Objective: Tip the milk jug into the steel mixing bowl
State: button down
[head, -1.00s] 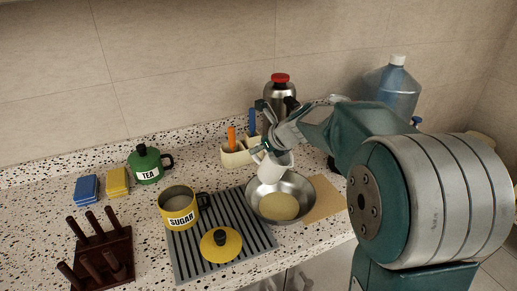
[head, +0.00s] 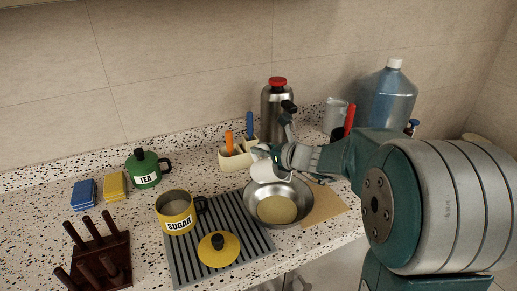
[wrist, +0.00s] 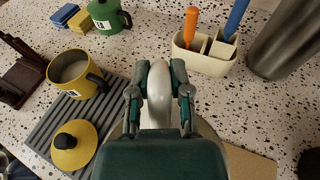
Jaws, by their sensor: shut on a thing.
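The white milk jug (head: 262,170) is held by my gripper (head: 279,157) above the far left part of the steel mixing bowl (head: 298,192). The jug looks tilted, partly hidden by the gripper, and no stream shows. Pale yellow contents lie in the bottom of the bowl. In the wrist view the jug (wrist: 160,82) sits between the two fingers of my gripper (wrist: 158,90), which are closed on it. The bowl is mostly hidden there behind my wrist.
A yellow sugar pot (head: 177,213) and yellow lid (head: 219,249) are on a grey ribbed mat (head: 187,264) left of the bowl. A cream utensil holder (head: 235,160) and steel flask (head: 277,103) stand behind. A tan board (head: 325,205) lies right of the bowl.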

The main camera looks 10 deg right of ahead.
jog(key=t+y, duration=0.1)
jog(key=s+d+t, duration=0.1)
jog(key=shift+s+f+t+y, duration=0.2)
jog(key=shift+t+y, duration=0.1)
jog(key=shift+y, duration=0.1)
jog(key=s+d+t+y, duration=0.1)
jog(key=s+d+f+t+y, duration=0.1)
jog(key=t, duration=0.1)
jog(key=shift+s+f+t+y, duration=0.15)
jog(key=shift+s+t+y, duration=0.15)
jog(key=shift+s, duration=0.05)
jog(key=shift+s+d+r+t+y, duration=0.35)
jog(key=shift+s+d+t+y, duration=0.2)
jog(key=shift+s+t+y, duration=0.35)
jog(key=shift+w, duration=0.1)
dwell(4.6)
